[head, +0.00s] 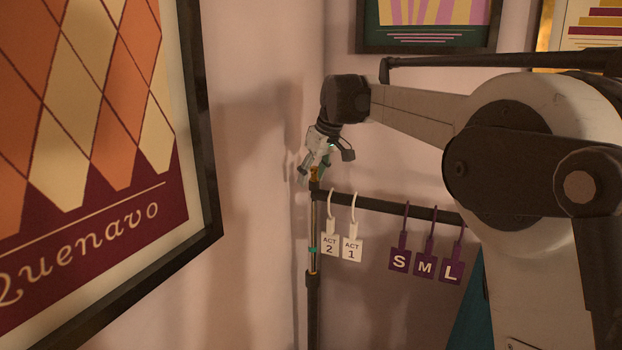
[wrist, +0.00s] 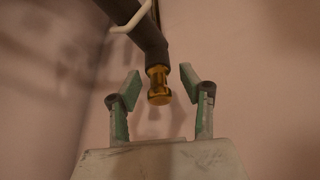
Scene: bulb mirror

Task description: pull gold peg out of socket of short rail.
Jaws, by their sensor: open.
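The gold peg (wrist: 159,86) sticks out of the end of the dark short rail (wrist: 149,42) in the wrist view. In the head view the peg (head: 315,173) is a small gold spot at the rail's left end, by the top of the stand. My gripper (wrist: 160,82) is open, with one green-padded finger on each side of the peg and visible gaps to both. In the head view my gripper (head: 313,172) points down at the peg from above. The socket's inside is hidden by the peg and the rail end.
White tags ACT 2 (head: 330,243) and ACT 1 (head: 352,247) hang on the rail (head: 385,205), with purple S, M and L tags (head: 425,265) to their right. A dark upright post (head: 313,300) stands below. A framed poster (head: 90,150) is on the left wall.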

